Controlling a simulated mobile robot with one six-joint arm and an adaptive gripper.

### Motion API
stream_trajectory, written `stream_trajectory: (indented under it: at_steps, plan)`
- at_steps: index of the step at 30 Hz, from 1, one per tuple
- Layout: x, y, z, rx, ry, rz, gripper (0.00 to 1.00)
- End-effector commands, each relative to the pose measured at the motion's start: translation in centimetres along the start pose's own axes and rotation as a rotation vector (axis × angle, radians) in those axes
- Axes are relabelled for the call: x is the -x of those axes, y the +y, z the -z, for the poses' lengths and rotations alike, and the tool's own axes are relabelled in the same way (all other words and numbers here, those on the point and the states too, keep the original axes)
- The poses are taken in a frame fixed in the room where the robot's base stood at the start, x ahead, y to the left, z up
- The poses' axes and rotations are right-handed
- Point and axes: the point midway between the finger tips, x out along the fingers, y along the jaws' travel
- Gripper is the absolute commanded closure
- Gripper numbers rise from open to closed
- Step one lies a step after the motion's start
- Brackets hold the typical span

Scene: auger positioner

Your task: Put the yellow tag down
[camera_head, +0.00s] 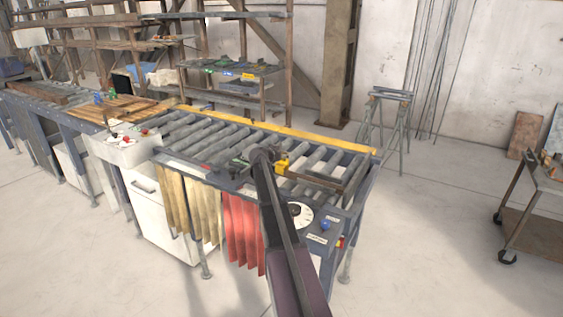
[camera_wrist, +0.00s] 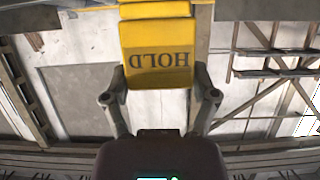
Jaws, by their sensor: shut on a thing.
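The yellow tag (camera_wrist: 158,50) is between the two fingers of my gripper (camera_wrist: 160,75) in the wrist view. It bears the word HOLD, upside down in the picture. My gripper is shut on the tag. In the head view my gripper (camera_head: 264,154) is over the near right part of the roller conveyor (camera_head: 215,134). The yellow tag (camera_head: 282,164) shows just right of it. I cannot tell whether the tag touches anything below.
A yellow rail (camera_head: 300,133) runs along the conveyor's far edge. A dial (camera_head: 300,214) and a blue knob (camera_head: 325,226) are on its near side. Shelving (camera_head: 235,70) stands behind, and a trolley (camera_head: 535,190) at the right. Red and tan curtains hang below the conveyor.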

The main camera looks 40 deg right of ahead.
Motion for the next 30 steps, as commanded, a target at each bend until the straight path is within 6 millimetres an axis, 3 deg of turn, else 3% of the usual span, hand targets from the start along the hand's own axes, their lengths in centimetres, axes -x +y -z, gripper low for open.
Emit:
stream_trajectory:
  at_steps: [4,30]
  plan:
    - [-0.5,0.0,-1.2,0.0,0.0,0.0,0.71]
    - [-0.9,0.1,-2.2,0.0,0.0,-0.001,0.71]
